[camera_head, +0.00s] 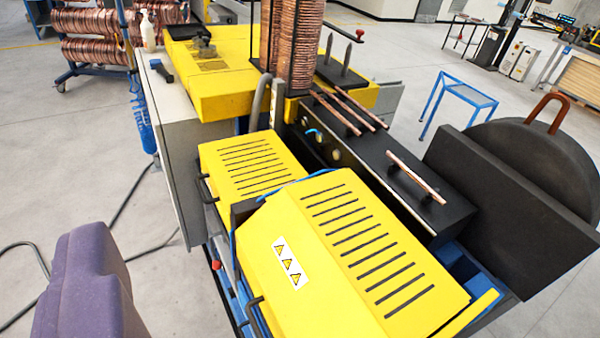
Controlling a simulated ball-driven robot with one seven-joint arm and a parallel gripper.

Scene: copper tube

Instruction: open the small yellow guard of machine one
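The small yellow guard (243,165) of the machine is a slotted cover in the middle of the view. It looks shut, lying flat over its section. A black handle (204,189) sits on its left side. A larger yellow guard (350,255) with slots and a warning label (290,262) is in front of it and also looks shut, with its own black handle (255,315) at its lower left. My gripper's fingers do not show. A purple rounded part at the lower left, likely mine, stands apart from the guards.
Copper tubes (352,108) lie on the black bench (385,165) right of the guards. Tall copper coils (297,45) stand behind. A black plate (505,215) and round drum (550,155) are at right. Grey floor (75,185) at left is mostly clear, with cables (130,195).

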